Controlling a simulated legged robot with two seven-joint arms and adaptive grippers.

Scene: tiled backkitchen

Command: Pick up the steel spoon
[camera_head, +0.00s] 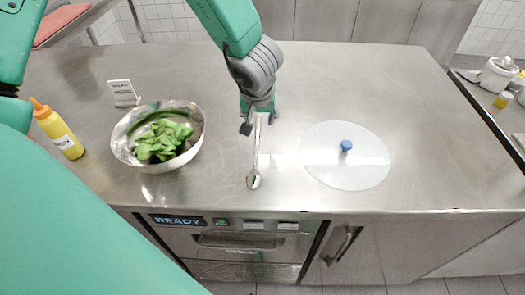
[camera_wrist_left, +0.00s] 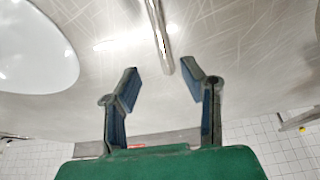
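The steel spoon (camera_head: 256,160) lies on the steel counter, its bowl toward the front edge and its handle pointing back under my left gripper (camera_head: 259,121). In the left wrist view, the spoon's handle (camera_wrist_left: 157,32) runs down between the fingertips of my left gripper (camera_wrist_left: 160,67). The fingers are spread apart, with visible gaps on both sides of the handle end. I cannot tell how far the fingertips are above the counter. My right gripper is not in view.
A steel bowl of green leaves (camera_head: 117,146) stands left of the spoon, with a yellow bottle (camera_head: 58,130) and small white sign (camera_head: 122,92) nearby. A clear round lid with a blue knob (camera_head: 346,146) lies to the right. The counter (camera_head: 420,110) is bare beyond it.

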